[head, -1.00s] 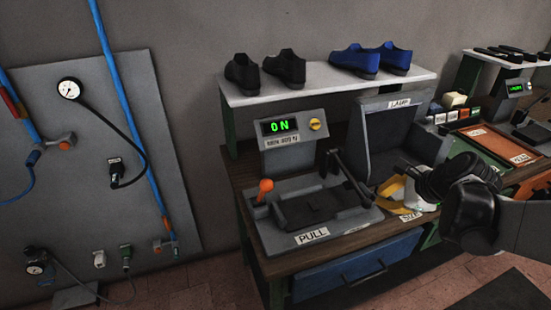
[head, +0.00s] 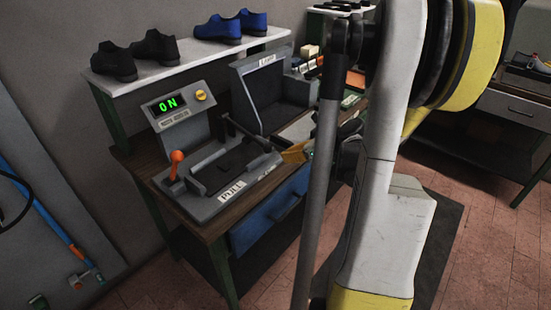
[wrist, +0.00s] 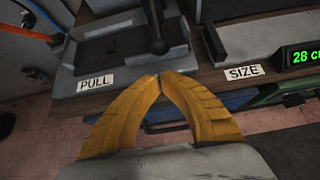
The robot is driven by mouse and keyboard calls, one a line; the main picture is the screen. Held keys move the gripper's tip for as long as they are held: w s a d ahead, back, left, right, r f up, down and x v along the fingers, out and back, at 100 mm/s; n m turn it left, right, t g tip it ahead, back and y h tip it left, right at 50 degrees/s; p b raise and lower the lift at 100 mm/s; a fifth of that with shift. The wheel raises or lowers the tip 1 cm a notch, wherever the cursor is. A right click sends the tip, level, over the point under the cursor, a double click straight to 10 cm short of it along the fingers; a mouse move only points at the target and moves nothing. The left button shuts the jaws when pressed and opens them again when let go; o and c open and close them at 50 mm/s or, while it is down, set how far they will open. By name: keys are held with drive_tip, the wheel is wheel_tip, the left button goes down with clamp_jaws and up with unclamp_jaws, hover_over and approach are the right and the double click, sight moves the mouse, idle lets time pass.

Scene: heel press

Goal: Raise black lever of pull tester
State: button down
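The pull tester (head: 200,195) is a grey machine on a workbench, with a "PULL" label and a lit green "ON" display (head: 168,104). Its black lever (head: 243,132) slants down toward the front right in the head view. In the wrist view the lever (wrist: 155,20) ends in a round black knob (wrist: 158,46) just beyond my fingertips. My gripper (wrist: 158,77) has yellow fingers with their tips together and nothing visible between them. In the head view my gripper (head: 296,153) is close to the lever's end; contact cannot be told.
An orange-knobbed lever (head: 176,158) stands at the tester's left. A grey open-fronted unit (head: 268,95) is right of it, and a "SIZE" label (wrist: 243,72) marks the bench edge. Shoes (head: 155,47) sit on the shelf above. Floor (head: 275,275) is clear in front.

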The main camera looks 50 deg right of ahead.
sight(263, 161)
drive_tip(key=b+x, duration=0.3)
drive_tip(key=x, duration=0.6)
drive_tip(key=shift+w+f, duration=0.15)
drive_tip(key=shift+w, duration=0.05)
